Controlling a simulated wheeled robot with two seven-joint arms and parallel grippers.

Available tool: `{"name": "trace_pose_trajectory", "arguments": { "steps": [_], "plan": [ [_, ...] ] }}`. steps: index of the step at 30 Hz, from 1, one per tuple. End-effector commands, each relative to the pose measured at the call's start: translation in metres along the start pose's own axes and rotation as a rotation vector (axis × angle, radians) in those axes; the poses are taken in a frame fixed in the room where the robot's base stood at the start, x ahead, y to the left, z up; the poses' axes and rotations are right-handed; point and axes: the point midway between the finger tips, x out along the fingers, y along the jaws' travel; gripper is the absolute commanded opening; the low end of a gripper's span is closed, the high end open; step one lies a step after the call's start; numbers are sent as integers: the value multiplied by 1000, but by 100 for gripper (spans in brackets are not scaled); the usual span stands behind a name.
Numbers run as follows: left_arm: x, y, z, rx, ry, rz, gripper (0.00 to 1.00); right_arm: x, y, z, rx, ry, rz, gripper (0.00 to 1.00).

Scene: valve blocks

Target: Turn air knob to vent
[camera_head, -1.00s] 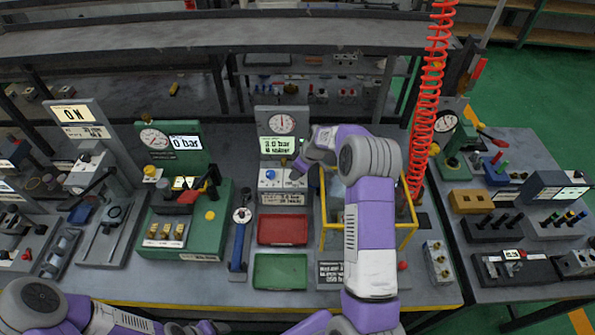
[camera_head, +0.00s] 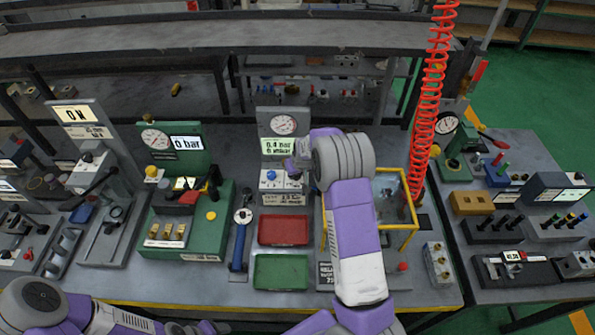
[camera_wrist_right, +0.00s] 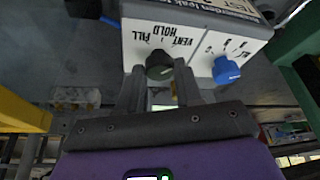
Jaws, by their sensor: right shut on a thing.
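The grey air station (camera_head: 283,150) stands behind the red tray, with a round gauge (camera_head: 284,124) and a display that seems to read about 0.4 bar. The dark knob (camera_wrist_right: 159,64) is on the white panel (camera_wrist_right: 205,42) in the right wrist view, under VENT, HOLD and FILL labels. My right gripper (camera_wrist_right: 160,84) is shut on this knob, one finger on each side. In the head view my right gripper (camera_head: 294,172) hides the knob. A blue knob (camera_wrist_right: 226,70) sits beside it, clear of the fingers. My left gripper (camera_head: 205,328) is at the bottom edge, partly cut off.
A red tray (camera_head: 283,221) and a green tray (camera_head: 280,260) lie in front of the station. A yellow-framed box (camera_head: 408,237) stands close right of it, under my right arm. A green test stand (camera_head: 187,250) and a blue-handled tool (camera_head: 238,252) are at left.

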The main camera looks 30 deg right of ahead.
Motion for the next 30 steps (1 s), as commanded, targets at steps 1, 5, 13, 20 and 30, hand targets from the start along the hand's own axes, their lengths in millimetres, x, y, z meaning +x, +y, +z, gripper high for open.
{"name": "trace_pose_trajectory", "arguments": {
  "steps": [1,5,13,20,30],
  "plan": [
    [-1,0,0,0,0,0,61,0,0,0,12,-1,6,5],
    [-2,1,0,0,0,0,61,0,0,0,37,-1,16,5],
    [-2,1,0,0,0,0,61,0,0,0,51,-1,20,5],
    [-2,1,0,0,0,0,61,0,0,0,51,-1,20,40],
    [-2,1,0,0,0,0,61,0,0,0,49,0,20,61]
  ]
}}
